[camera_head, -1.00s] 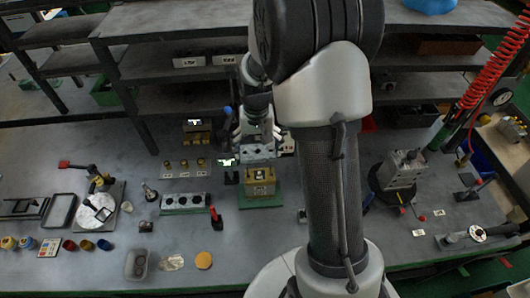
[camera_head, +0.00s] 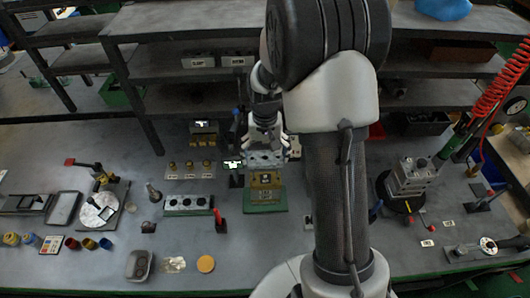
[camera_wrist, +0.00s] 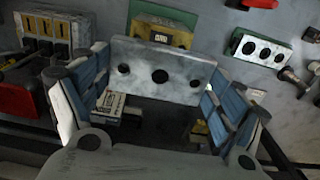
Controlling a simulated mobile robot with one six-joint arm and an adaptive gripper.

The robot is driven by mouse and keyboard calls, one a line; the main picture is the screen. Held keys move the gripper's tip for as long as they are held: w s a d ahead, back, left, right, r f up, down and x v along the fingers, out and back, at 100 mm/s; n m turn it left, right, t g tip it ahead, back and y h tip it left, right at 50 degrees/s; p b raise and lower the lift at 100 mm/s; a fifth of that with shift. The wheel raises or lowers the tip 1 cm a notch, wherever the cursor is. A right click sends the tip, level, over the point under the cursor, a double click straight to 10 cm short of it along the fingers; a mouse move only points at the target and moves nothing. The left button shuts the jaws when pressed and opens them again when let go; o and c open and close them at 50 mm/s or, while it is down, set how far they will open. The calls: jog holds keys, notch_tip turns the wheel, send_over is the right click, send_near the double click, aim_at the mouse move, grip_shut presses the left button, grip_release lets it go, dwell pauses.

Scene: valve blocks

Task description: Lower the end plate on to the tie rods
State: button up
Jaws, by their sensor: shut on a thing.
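The end plate (camera_wrist: 146,69) is a grey, mottled slab with a large dark hole between smaller ones. My gripper (camera_wrist: 160,82) is shut on it, with a blue-padded finger at each end. The same block shows beyond the plate in the wrist view (camera_wrist: 158,35). I cannot make out the tie rods, nor whether the plate touches anything.
A grey block with several holes (camera_head: 188,204) and a red-handled tool (camera_head: 219,222) stand left of the green base. Brass fittings (camera_head: 189,164) stand behind them. A grey valve stack (camera_head: 411,176) stands at right. Shelves (camera_head: 190,78) rise behind the bench.

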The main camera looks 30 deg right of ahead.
jog(key=shift+f+b, duration=0.8)
jog(key=shift+f, duration=0.65)
jog(key=b, duration=0.3)
send_over(265, 179)
jog(key=shift+w+f, duration=0.1)
jog(key=shift+f, duration=2.4)
jog(key=shift+f+b, duration=0.95)
jog(key=shift+f, duration=0.15)
jog(key=shift+r, duration=0.2)
jog(key=shift+d+r+p, duration=0.1)
jog(key=shift+r+p, duration=0.75)
jog(key=shift+r, duration=0.1)
jog(key=shift+r+p, duration=0.55)
jog(key=shift+r, duration=0.2)
jog(key=shift+r+p, duration=0.55)
jog(key=shift+r, duration=0.15)
